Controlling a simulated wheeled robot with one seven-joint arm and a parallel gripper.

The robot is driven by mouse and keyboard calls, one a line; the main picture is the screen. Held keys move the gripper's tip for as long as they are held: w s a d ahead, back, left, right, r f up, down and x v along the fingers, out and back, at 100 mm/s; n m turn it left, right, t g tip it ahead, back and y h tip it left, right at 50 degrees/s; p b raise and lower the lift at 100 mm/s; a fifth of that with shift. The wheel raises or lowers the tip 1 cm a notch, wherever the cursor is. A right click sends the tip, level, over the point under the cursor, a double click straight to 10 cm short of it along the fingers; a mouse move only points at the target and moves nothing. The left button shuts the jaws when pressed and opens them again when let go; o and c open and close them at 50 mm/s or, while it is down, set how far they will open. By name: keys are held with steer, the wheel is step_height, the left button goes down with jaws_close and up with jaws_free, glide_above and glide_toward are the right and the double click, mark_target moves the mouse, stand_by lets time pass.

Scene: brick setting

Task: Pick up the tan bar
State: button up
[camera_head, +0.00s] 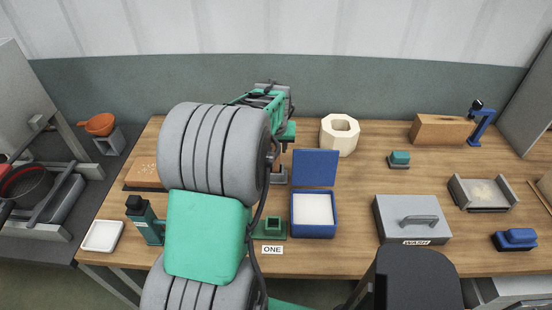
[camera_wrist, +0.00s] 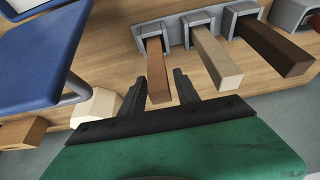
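The tan bar (camera_wrist: 217,60) shows in the wrist view, sticking out of a grey socket in a holder, between a reddish-brown bar (camera_wrist: 158,72) on its left and a dark brown bar (camera_wrist: 272,47) on its right. My gripper (camera_wrist: 161,79) is open. Its two dark fingers lie on either side of the reddish-brown bar in the picture; I cannot tell whether they touch it or how far they are from it. The tan bar is just right of the right finger, outside the opening. In the head view my arm covers part of the table, and I cannot make out the bars.
In the head view, a blue box (camera_head: 315,228) with its lid up, a cream ring-shaped block (camera_head: 340,135) and a grey lidded box (camera_head: 411,220) stand on the wooden table (camera_head: 345,262). The cream block (camera_wrist: 96,106) also shows lower left in the wrist view.

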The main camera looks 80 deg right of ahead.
jaws_close()
steer(key=shift+r, duration=0.15)
stand_by(0.4)
